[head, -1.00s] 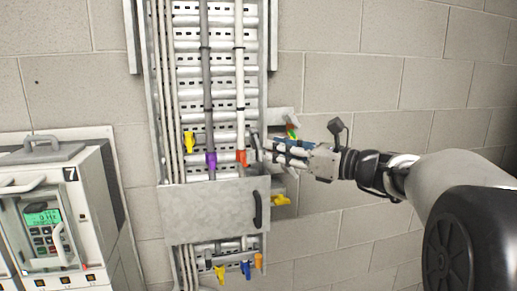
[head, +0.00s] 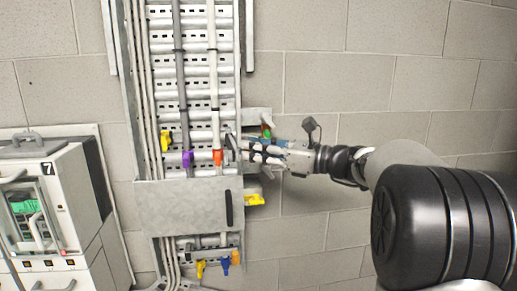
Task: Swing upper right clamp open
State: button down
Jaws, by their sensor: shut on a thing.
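The grey cover panel (head: 180,205) with a black handle (head: 229,207) lies across the cable tray. My gripper (head: 240,148) comes in from the right, at the tray's right edge just above this panel. It is shut on a small grey piece at that edge, which appears to be the upper right clamp (head: 233,141). My fingers hide most of the clamp, so its exact angle cannot be told.
A grey bracket (head: 257,115) juts out just above my gripper. A yellow tag (head: 254,199) sticks out below it. A white cabinet (head: 45,205) stands at left. The block wall is bare at right.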

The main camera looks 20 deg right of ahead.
jog(key=shift+w+r, duration=0.15)
jog(key=c, duration=1.8)
grip_release()
jog(key=shift+w, duration=0.1)
jog(key=shift+o, duration=1.4)
jog(key=shift+w+f, duration=0.2)
jog(key=shift+w, duration=0.15)
jog(key=shift+o, duration=0.5)
jog(key=shift+f, duration=0.1)
jog(key=v, duration=1.2)
jog(key=shift+s, duration=0.2)
jog(key=shift+a, duration=0.1)
jog(key=shift+c, duration=0.5)
